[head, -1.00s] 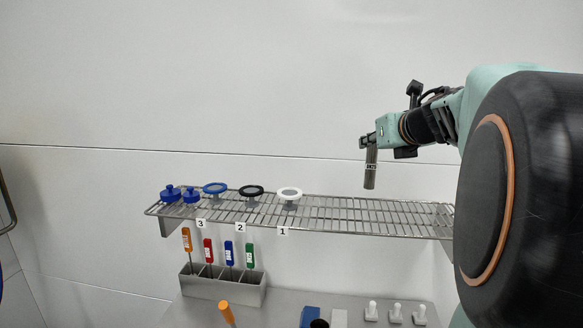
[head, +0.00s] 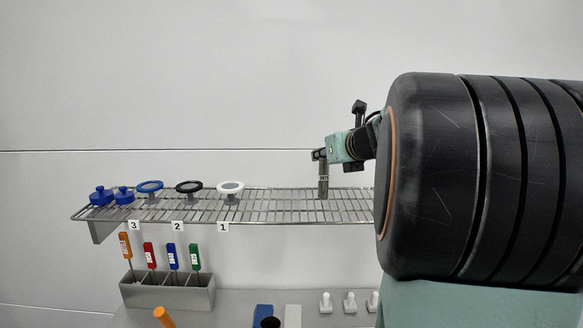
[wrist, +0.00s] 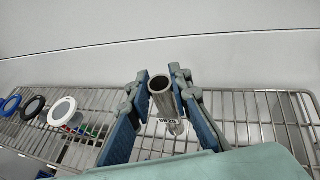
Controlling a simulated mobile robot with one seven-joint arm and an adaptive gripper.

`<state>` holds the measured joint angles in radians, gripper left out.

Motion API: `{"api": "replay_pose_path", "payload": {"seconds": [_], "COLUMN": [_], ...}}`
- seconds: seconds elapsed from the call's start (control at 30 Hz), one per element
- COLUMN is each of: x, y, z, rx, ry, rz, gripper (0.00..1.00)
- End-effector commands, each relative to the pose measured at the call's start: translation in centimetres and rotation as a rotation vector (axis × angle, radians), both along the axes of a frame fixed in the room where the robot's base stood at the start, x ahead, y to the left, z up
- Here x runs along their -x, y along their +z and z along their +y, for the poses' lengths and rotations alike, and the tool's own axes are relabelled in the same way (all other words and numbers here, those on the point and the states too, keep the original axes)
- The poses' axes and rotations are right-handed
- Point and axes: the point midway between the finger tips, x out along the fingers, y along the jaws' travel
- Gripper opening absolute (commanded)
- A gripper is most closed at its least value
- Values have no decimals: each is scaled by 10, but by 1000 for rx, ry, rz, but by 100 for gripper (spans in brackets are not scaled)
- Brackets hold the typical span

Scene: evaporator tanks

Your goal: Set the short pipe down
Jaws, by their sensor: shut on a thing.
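The short pipe (head: 323,181) is a grey metal tube held upright in my gripper (head: 322,157). In the head view its lower end is at the wire shelf (head: 270,207), on the right part; I cannot tell whether it touches the wires. In the wrist view the pipe (wrist: 165,98) shows its open top end and a printed label, between the two blue-padded fingers of my gripper (wrist: 160,92). The fingers are shut on it. The shelf (wrist: 240,125) lies below, with bare wires around the pipe.
On the shelf's left are two blue caps (head: 101,196) and blue, black and white ringed pieces (head: 230,188) above labels 3, 2 and 1. Below hang screwdrivers in a grey holder (head: 168,294). White fittings (head: 350,303) stand lower right. The shelf between the white ring and the pipe is clear.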

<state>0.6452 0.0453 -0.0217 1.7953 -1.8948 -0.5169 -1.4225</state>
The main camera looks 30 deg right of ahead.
Motion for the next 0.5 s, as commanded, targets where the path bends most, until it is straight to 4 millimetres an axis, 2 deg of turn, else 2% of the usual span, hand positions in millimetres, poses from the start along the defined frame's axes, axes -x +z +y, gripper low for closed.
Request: {"api": "replay_pose_path", "payload": {"seconds": [0.03, 0.1, 0.5], "x": [2, 4, 5], "y": [-10, -14, -16], "z": [-1, -2, -3], "rx": [1, 1, 0], "ry": [0, 0, 1], "rz": [-2, -2, -2], "gripper": [0, 0, 0]}}
